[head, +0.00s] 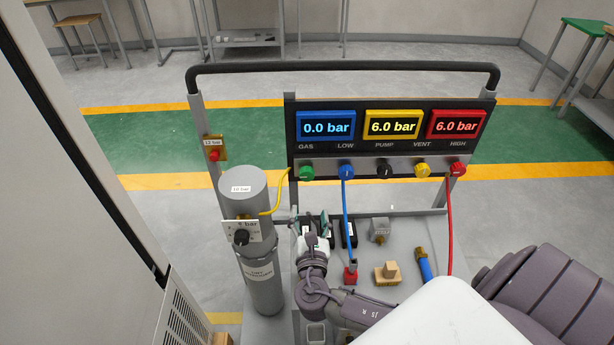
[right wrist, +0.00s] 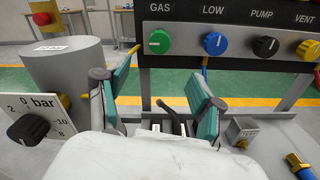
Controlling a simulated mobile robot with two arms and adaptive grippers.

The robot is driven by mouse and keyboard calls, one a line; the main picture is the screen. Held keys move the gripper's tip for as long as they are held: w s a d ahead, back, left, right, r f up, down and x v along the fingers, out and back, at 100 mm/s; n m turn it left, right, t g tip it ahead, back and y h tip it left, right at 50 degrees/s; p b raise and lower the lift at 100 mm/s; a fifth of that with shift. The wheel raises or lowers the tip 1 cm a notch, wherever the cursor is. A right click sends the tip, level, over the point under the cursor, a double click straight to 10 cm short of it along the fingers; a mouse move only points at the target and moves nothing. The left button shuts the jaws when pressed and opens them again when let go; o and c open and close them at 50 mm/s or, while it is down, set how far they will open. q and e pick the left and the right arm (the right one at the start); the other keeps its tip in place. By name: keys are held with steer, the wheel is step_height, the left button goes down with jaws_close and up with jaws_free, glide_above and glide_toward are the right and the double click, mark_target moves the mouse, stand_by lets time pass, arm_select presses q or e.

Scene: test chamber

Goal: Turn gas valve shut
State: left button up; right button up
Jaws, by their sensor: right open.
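The green GAS knob (head: 307,173) is at the left end of the knob row on the panel. In the right wrist view the green knob (right wrist: 160,41) shows a short white mark on its left side, roughly level. My right gripper (head: 311,222) is open and empty, below and in front of this knob and apart from it. Its teal fingers (right wrist: 160,85) stand wide apart in the right wrist view, with the knob beyond and above the gap. My left gripper is in neither view.
The panel (head: 290,135) reads 0.0, 6.0 and 6.0 bar. Blue (head: 347,172), black (head: 384,171), yellow (head: 422,170) and red (head: 458,169) knobs follow rightward. A grey cylinder (head: 261,275) with a black dial knob (head: 241,237) stands left. Hoses and small blocks occupy the bench.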

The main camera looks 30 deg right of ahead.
mark_target(307, 177)
steer(key=p+x, duration=0.2)
steer(key=x, duration=1.1)
steer(key=shift+w+d, duration=0.1)
steer(key=shift+w, duration=0.2)
steer(key=c, duration=1.1)
steer(key=shift+c, duration=0.2)
